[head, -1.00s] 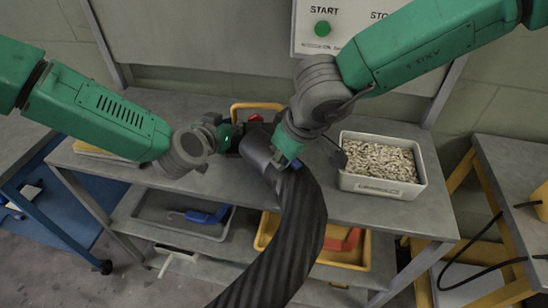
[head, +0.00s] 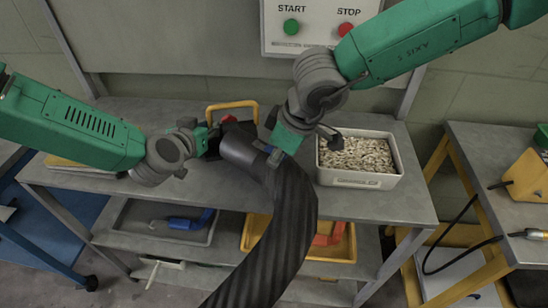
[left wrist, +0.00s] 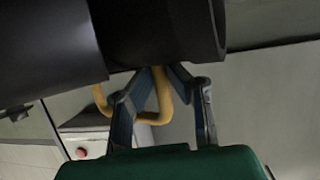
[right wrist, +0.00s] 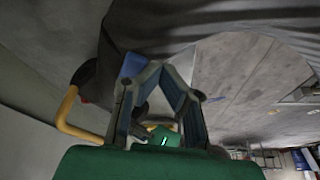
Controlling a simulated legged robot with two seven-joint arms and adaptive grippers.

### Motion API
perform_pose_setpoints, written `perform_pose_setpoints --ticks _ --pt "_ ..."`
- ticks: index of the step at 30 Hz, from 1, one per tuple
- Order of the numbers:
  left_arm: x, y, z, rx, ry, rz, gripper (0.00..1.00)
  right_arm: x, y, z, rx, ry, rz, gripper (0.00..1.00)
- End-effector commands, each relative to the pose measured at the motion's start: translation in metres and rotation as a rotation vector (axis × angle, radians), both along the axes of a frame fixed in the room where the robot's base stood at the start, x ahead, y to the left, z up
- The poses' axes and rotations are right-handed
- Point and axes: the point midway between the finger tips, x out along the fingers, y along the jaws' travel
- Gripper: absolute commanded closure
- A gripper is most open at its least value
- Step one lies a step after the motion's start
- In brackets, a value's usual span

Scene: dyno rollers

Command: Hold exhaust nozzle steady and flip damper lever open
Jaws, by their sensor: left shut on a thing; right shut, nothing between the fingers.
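The exhaust nozzle (head: 240,150) is a dark cylinder on the end of a black ribbed hose (head: 290,215). It shows large at the top of the left wrist view (left wrist: 155,35). My left gripper (head: 214,141) is shut on its open end, at the rim. A small blue piece (head: 264,147), seemingly the damper lever, sits where nozzle and hose meet. A blue patch also shows in the right wrist view (right wrist: 132,66), beside the fingers. My right gripper (head: 277,151) is shut and empty, close to the right of this piece. Whether they touch is unclear.
A yellow handle (head: 232,106) and a red part stand behind the nozzle. A bin of pale pellets (head: 358,180) is right of my right gripper. A START/STOP panel (head: 320,25) is on the back wall. Trays lie on the lower shelf.

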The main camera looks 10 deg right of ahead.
Motion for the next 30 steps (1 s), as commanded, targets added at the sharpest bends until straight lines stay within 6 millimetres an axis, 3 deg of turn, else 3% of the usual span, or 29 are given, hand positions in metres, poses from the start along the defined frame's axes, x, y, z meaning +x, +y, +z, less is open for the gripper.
perform_pose_setpoints --ticks 11,18,24,30 --pt "0.003 0.004 0.001 0.001 -0.006 0.010 1.00 -0.001 -0.001 -0.003 -0.007 0.002 -0.005 1.00" --pt "0.002 0.003 0.002 0.000 -0.005 0.008 1.00 -0.021 0.032 -0.002 -0.006 0.000 0.005 1.00" --pt "0.000 0.002 0.002 0.000 -0.004 0.005 1.00 -0.013 0.020 0.045 0.002 -0.006 -0.007 1.00" --pt "-0.001 0.001 0.002 0.000 -0.003 0.003 1.00 -0.009 0.010 0.079 0.002 -0.004 -0.004 1.00"
